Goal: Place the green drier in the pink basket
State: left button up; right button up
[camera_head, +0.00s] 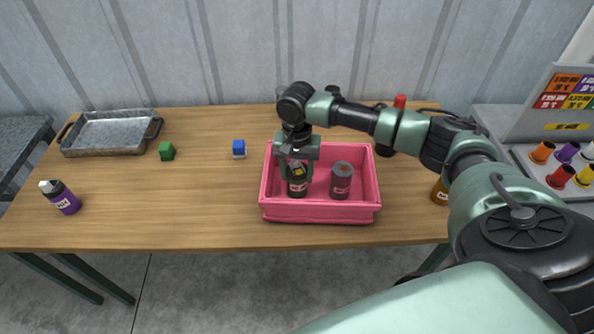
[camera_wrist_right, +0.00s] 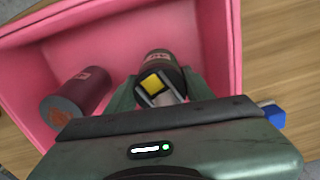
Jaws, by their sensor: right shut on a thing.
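The pink basket (camera_head: 318,212) stands on the wooden table and also fills the upper part of the right wrist view (camera_wrist_right: 215,40). My right gripper (camera_head: 297,176) reaches down into its left half. In the right wrist view the drier (camera_wrist_right: 159,62) shows a yellow-and-grey top between the fingers. The drier is upright inside the basket walls; I cannot tell whether its base touches the basket floor. My left gripper is not in view.
A dark grey-purple can (camera_head: 341,181) stands in the basket, right of the drier.

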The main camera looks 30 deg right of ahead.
jog(key=o, duration=1.5)
notch_tip(320, 180, up, 11)
jog(key=shift+a+f+b, duration=0.1)
jog(key=shift+b, duration=1.1)
jog(key=shift+r, duration=0.7)
